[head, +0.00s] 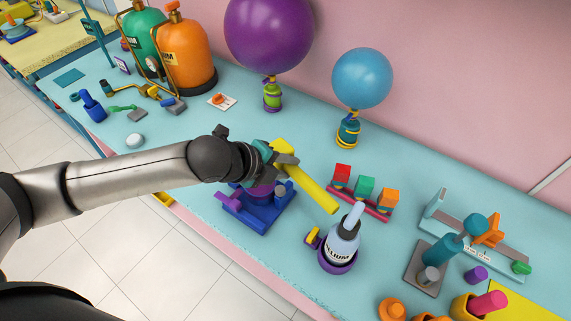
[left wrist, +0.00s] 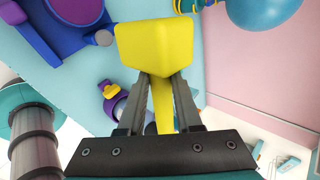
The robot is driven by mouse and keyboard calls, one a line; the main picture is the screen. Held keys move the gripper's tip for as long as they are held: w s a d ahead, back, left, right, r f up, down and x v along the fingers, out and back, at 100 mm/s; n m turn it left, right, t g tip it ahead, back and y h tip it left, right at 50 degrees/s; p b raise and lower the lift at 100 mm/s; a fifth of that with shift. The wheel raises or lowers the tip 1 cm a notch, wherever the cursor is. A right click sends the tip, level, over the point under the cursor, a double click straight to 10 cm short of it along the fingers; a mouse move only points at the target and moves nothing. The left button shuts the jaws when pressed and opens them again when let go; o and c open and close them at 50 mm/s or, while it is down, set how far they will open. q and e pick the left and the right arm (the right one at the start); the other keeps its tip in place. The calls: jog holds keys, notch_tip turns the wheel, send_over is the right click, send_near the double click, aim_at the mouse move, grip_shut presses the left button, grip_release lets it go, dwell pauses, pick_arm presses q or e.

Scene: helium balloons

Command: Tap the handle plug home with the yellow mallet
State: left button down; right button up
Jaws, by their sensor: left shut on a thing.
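My left gripper (head: 286,168) is shut on the yellow mallet (head: 318,194), holding it above the bench. In the left wrist view the mallet's blocky head (left wrist: 154,46) lies beyond the fingertips (left wrist: 161,88), and its handle runs back between the fingers. In the head view, a blue and purple fixture (head: 262,215) stands below the gripper, partly hidden by my arm. A short grey stub (head: 280,190) sticks out at its side and also shows in the left wrist view (left wrist: 103,38); I cannot tell whether it is the handle plug. The mallet is apart from it. My right gripper is out of view.
A white helium bottle (head: 341,245) stands in a purple ring right of the fixture. A rack (head: 361,205) with red, green and orange blocks is behind it. Purple (head: 268,35) and blue (head: 362,78) balloons and helium tanks (head: 187,55) stand at the back. The bench's front edge is close.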

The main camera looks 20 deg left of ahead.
pick_arm(q)
notch_tip(320, 180, down, 9)
jog(key=b, duration=0.5)
notch_tip(320, 180, up, 5)
jog(key=p, duration=0.5)
jog(key=shift+f+p, duration=0.15)
jog(key=shift+p, duration=0.15)
notch_tip(320, 180, up, 4)
jog(key=p, duration=0.3)
jog(key=shift+w+f, duration=0.1)
jog(key=shift+f, duration=0.05)
jog(key=shift+r, duration=0.3)
